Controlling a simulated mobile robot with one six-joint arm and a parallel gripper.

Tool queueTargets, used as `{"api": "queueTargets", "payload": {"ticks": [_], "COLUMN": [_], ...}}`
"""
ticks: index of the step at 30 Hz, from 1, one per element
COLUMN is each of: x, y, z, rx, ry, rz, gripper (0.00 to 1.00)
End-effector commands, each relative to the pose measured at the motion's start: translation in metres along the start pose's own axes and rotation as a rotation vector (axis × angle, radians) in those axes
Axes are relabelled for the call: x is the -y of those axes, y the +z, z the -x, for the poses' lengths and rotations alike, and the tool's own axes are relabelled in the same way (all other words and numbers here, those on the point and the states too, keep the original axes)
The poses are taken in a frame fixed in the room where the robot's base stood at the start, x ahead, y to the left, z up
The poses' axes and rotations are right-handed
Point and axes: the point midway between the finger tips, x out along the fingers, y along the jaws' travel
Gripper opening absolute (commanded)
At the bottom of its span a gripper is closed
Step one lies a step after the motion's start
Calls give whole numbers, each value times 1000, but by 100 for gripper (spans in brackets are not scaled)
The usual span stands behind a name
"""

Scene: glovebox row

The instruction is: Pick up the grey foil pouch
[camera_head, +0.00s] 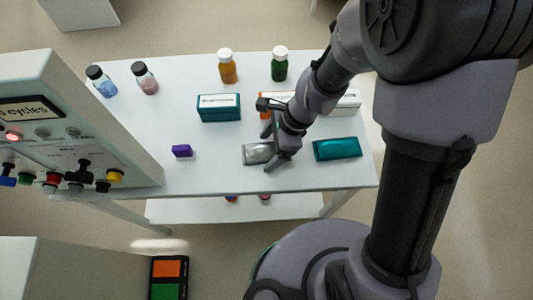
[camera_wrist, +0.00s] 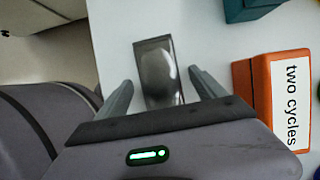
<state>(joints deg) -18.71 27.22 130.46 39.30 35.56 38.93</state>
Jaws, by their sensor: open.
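The grey foil pouch (camera_head: 258,153) lies flat on the white table near its front edge. In the wrist view the pouch (camera_wrist: 157,70) extends away from between the two fingers, its near end hidden behind my gripper's body. My gripper (camera_head: 272,148) is over the right part of the pouch in the head view. In the wrist view my gripper (camera_wrist: 158,90) is open, with one finger on each side of the pouch and visible gaps between. I cannot tell how far the fingertips are above the table.
A teal pouch (camera_head: 337,149) lies to the right, a purple block (camera_head: 182,151) to the left. A teal box (camera_head: 219,108) and an orange box labelled "two cycles" (camera_wrist: 285,100) stand behind. Several bottles (camera_head: 228,67) line the back. A control panel (camera_head: 70,140) stands left.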

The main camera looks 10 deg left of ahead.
Motion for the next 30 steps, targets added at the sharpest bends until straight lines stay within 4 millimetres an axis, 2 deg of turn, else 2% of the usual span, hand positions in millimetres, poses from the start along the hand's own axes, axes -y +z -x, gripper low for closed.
{"api": "queueTargets", "payload": {"ticks": [4, 15, 23, 30], "x": [0, 0, 0, 1], "y": [1, 1, 2, 14], "z": [2, 2, 4, 32], "rx": [0, 1, 1, 2], "ry": [0, 0, 0, -2], "rz": [0, -1, -1, 0], "gripper": [80, 10, 10, 10]}}
